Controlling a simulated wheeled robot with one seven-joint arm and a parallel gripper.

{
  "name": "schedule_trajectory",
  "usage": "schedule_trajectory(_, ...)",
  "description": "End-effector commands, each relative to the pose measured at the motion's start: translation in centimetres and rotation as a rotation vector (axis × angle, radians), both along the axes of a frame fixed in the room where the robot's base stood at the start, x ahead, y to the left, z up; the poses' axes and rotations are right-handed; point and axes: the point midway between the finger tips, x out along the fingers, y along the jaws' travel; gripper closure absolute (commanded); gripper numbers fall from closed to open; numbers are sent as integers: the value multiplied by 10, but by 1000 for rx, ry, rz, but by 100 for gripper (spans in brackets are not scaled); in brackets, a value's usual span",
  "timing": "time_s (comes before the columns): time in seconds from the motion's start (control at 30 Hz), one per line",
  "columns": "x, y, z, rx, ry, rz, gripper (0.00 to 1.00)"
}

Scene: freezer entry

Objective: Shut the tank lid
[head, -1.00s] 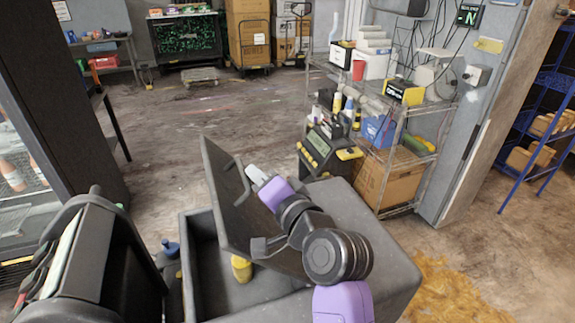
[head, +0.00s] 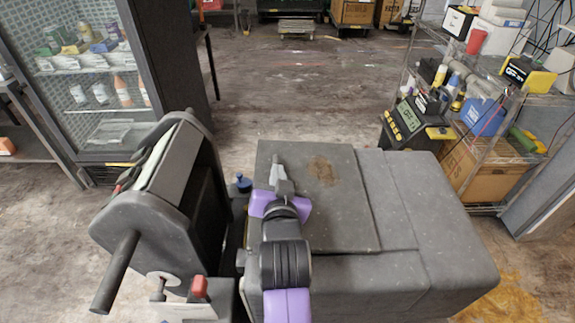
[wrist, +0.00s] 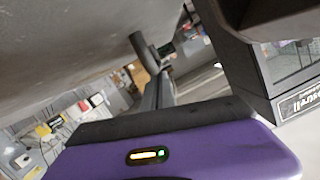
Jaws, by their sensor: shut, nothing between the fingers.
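The tank lid (head: 345,205) is a flat grey panel with a brown stain, seen in the head view. It lies down over the opening of the grey tank (head: 440,215), looking level or nearly so; I cannot tell whether its edge is fully seated. My gripper (head: 279,164) is shut and empty, at the left part of the lid, with its fingers pointing away from me. I cannot tell whether it touches the lid. My purple and black arm hides the lid's near left corner.
A dark machine with a bar handle (head: 118,270) stands close on the left. A small blue-topped item (head: 243,183) sits between it and the lid. A red-capped part (head: 199,287) is at the front. A loaded wire shelf (head: 480,145) stands at the right.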

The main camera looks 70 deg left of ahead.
Motion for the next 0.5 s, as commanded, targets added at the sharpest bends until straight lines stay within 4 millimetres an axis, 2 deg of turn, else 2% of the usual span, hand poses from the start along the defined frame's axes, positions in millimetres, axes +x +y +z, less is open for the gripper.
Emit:
schedule_trajectory(0.03, -2, 1, -8, 0, 1, 1, 100)
schedule_trajectory(0.13, -4, 2, -14, -1, 3, 1, 100)
schedule_trajectory(0.5, -7, 3, -23, -3, 6, 0, 100)
